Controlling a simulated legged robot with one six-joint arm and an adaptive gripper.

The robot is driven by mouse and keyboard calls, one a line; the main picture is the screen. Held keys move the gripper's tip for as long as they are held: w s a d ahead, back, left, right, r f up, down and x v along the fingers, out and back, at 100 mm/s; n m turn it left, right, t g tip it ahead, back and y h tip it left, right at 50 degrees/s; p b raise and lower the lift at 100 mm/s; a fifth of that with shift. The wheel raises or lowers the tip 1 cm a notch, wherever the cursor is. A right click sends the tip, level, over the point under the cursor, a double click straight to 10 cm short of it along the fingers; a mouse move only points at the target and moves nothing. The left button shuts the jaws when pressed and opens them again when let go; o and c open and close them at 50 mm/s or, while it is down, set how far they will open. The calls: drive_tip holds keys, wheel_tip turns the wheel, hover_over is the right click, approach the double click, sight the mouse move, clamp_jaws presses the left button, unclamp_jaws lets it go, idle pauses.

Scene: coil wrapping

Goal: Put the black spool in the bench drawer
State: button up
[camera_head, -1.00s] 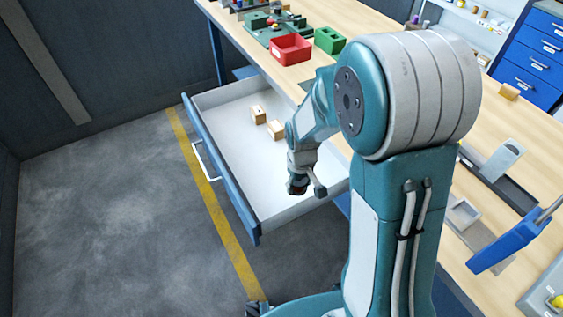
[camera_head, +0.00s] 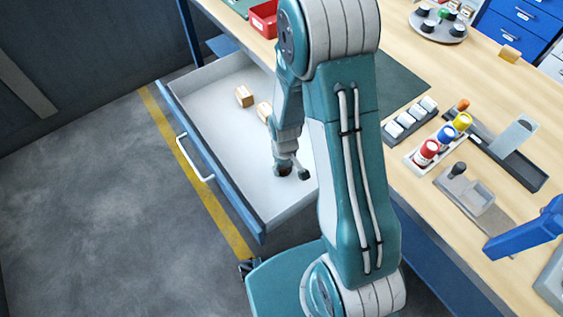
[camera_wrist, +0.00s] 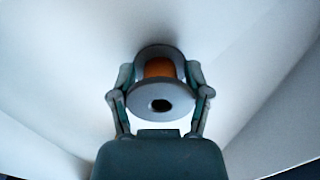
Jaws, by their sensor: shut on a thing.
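The spool (camera_wrist: 158,70) has dark grey flanges and an orange winding in the wrist view. My gripper (camera_wrist: 160,92) is shut on it, with one finger on each side. In the head view, my gripper (camera_head: 288,172) is inside the open bench drawer (camera_head: 205,125), near its front right corner. The spool shows there only as a small dark shape (camera_head: 283,170) at the fingertips. The drawer has a blue front and a pale floor. I cannot tell whether the spool touches the floor.
Two wooden blocks (camera_head: 244,96) (camera_head: 265,110) lie farther back in the drawer. The drawer floor left of my gripper is clear. The wooden bench (camera_head: 455,80) carries a red bin (camera_head: 263,18), a rack of coloured bottles (camera_head: 437,142) and a blue fixture (camera_head: 522,238).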

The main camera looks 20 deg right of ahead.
drive_tip(key=shift+a+f, duration=0.25)
drive_tip(key=shift+f, duration=0.1)
drive_tip(key=shift+d+f, duration=0.1)
drive_tip(key=o, duration=1.1)
drive_tip(key=shift+o, duration=0.2)
drive_tip(key=shift+d, duration=0.1)
